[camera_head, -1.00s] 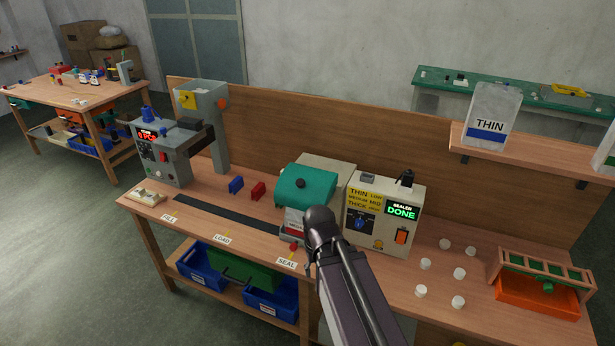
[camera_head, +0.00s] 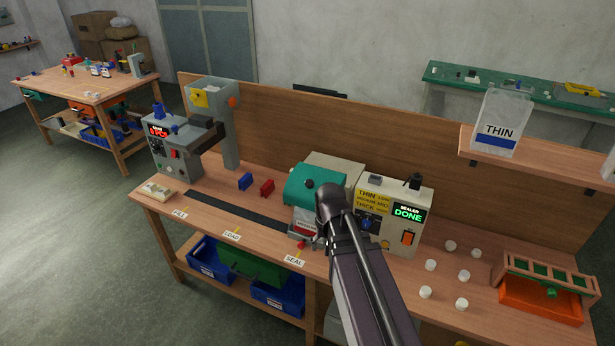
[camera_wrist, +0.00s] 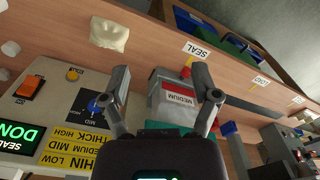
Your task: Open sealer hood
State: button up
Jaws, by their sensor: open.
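The sealer's teal hood (camera_head: 312,183) has a dark round knob on top and appears lowered. A pouch marked MEDIUM (camera_head: 306,222) shows below its front edge. In the wrist view a strip of the hood shows just above my gripper's body, and the pouch (camera_wrist: 178,97) lies between the fingers. My gripper (camera_wrist: 160,75) is open and empty, its fingers pointing toward the sealer. The sealer control box (camera_head: 397,210) has a green DONE display and a dial.
A dark conveyor strip (camera_head: 240,211) runs left of the sealer. Blue (camera_head: 245,181) and red blocks (camera_head: 267,187) stand behind it. White caps (camera_head: 431,265) and an orange bin (camera_head: 540,298) are to the right. A cream lump (camera_wrist: 108,33) lies near the bench edge in the wrist view.

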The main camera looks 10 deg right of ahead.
aim_at(308, 182)
jog(key=w+r+m+p, duration=0.4)
jog(key=w+r+p, duration=0.4)
jog(key=w, duration=0.3)
jog(key=w+d+r+m+p, duration=0.1)
jog(key=w+r+m+p, duration=0.2)
jog(key=w+r+p, duration=0.5)
jog(key=w+r, duration=0.2)
jog(key=w, duration=0.1)
jog(key=shift+w+m+t+y+p, duration=0.3)
jog(key=shift+w+m+t+y, duration=0.05)
jog(key=shift+m+t+y, duration=0.05)
jog(key=shift+f, duration=0.1)
jog(key=f+b, duration=0.9)
jog(key=w+a+f+b, duration=0.1)
jog(key=f+b, duration=0.3)
jog(key=shift+w+a+f+b, duration=0.1)
jog(key=shift+f+b, duration=0.1)
jog(key=shift+b, duration=0.15)
grip_shut()
jog(key=shift+a, duration=0.1)
